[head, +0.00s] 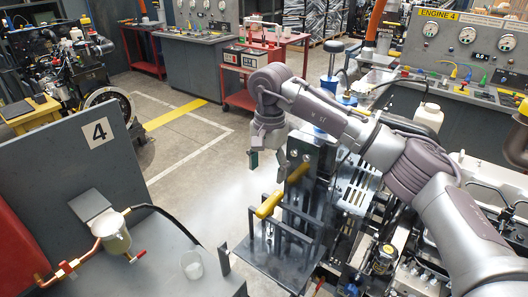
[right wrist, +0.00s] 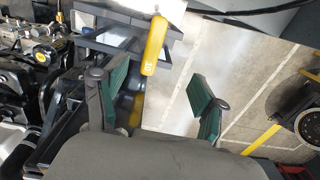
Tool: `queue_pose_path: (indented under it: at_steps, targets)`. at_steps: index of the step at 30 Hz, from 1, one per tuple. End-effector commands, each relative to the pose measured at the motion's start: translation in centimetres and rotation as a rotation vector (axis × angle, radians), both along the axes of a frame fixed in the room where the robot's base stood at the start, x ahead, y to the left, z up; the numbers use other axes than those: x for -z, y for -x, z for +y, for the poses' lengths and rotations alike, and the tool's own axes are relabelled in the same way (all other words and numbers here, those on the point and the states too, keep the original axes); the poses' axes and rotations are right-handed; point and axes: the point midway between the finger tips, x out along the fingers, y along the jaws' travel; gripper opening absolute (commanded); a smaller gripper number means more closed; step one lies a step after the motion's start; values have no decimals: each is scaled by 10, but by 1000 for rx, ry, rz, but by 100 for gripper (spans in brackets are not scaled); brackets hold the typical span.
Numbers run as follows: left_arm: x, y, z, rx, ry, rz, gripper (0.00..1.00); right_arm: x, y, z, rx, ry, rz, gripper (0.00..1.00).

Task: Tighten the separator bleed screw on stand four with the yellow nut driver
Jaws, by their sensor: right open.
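My right gripper (head: 268,163) is open and empty above the tool rack (head: 250,250). A yellow-handled driver (head: 268,204) stands tilted in the rack, just below the gripper; its handle, marked 10, shows in the right wrist view (right wrist: 154,45) beyond the fingertips (right wrist: 158,88). A second yellow handle (head: 298,172) is behind it, partly hidden. The stand with the 4 sign (head: 98,132) is at left. On it a pale separator bowl (head: 115,238) joins copper piping and a red-handled valve. The bleed screw is too small to make out. My left gripper is not in view.
A clear beaker (head: 192,265) stands on the stand's bench top, near its right edge. A black hose (head: 170,218) curves over that top. An engine crowds the right side, under my right arm. Open floor (head: 190,150) lies behind the stand. A red cart (head: 245,75) stands farther back.

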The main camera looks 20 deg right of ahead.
Motion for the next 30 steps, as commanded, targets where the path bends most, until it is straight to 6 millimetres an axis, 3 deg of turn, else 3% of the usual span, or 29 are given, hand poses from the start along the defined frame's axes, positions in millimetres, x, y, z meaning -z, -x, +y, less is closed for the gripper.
queue_pose_path:
  at_steps: [5,9,13,17,24,30]
  targets:
    - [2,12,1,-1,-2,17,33,-3,-1,-10,2,36,4,71]
    - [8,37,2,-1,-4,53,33,4,0,-9,2,33,3,71]
    - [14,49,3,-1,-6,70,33,14,0,-9,2,32,4,71]
    - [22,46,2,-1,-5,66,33,27,0,-9,2,32,4,71]
    - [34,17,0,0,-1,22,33,51,1,-8,2,31,5,71]
    - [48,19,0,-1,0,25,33,71,1,-8,2,31,2,71]
